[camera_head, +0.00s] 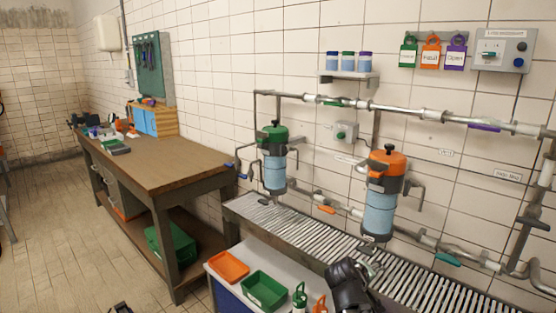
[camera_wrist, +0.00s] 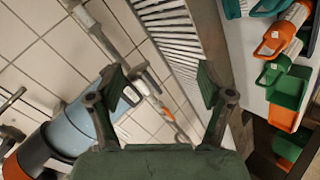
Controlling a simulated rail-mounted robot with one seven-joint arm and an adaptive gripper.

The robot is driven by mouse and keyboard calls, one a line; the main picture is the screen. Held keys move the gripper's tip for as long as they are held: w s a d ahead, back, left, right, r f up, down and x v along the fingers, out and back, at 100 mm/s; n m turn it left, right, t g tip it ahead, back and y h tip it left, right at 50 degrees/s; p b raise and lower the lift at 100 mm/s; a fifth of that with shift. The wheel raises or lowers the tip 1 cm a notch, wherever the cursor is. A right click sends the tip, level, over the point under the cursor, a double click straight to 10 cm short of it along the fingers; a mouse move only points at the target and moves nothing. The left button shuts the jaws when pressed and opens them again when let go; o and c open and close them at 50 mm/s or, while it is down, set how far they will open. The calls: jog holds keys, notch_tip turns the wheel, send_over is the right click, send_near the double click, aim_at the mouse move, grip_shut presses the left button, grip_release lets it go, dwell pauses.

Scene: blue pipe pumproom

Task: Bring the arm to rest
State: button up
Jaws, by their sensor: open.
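My gripper (camera_head: 370,264) is at the lower middle right of the head view, above the slatted grate and in front of the orange-topped filter. In the wrist view its two fingers (camera_wrist: 162,84) stand wide apart with nothing between them. The orange-topped filter (camera_head: 380,203), with its clear blue bowl, hangs on the pipes. In the wrist view its blue bowl (camera_wrist: 82,128) lies left of the fingers, apart from them as far as I can tell. My dark wrist (camera_head: 350,287) shows at the bottom edge; most of my arm is out of view.
The slatted grate (camera_head: 308,243) runs below the wall pipes. A green-topped filter (camera_head: 273,165) hangs further left. A wooden workbench (camera_head: 165,160) stands at the left, beside open floor.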

jog(key=s+a+f+m+g+y, duration=0.15)
jog(key=s+f, duration=0.35)
jog(key=f, duration=0.5)
jog(key=s+a+f+g+y+p, duration=0.1)
jog(key=s+a+f+g+y, duration=0.15)
jog(key=s+f, duration=0.55)
jog(key=s+a+f+m+g+y, duration=0.1)
jog(key=s+a+f+g, duration=0.15)
jog(key=f, duration=0.95)
jog(key=s+a+f+g, duration=0.1)
jog(key=s+f+g, duration=0.1)
jog(key=s+f, duration=0.3)
jog(key=s+a+f+m+g+y+p, duration=0.1)
jog(key=s+f+g, duration=0.2)
jog(key=s, duration=1.1)
jog(key=s+a+f+g+y+p, duration=0.1)
jog(key=s+f+g, duration=0.2)
jog(key=s+f, duration=0.4)
jog(key=s, duration=0.3)
jog(key=shift+s+a+f+m, duration=0.15)
jog(key=shift+a+f+m, duration=0.15)
jog(key=shift+a+m, duration=0.1)
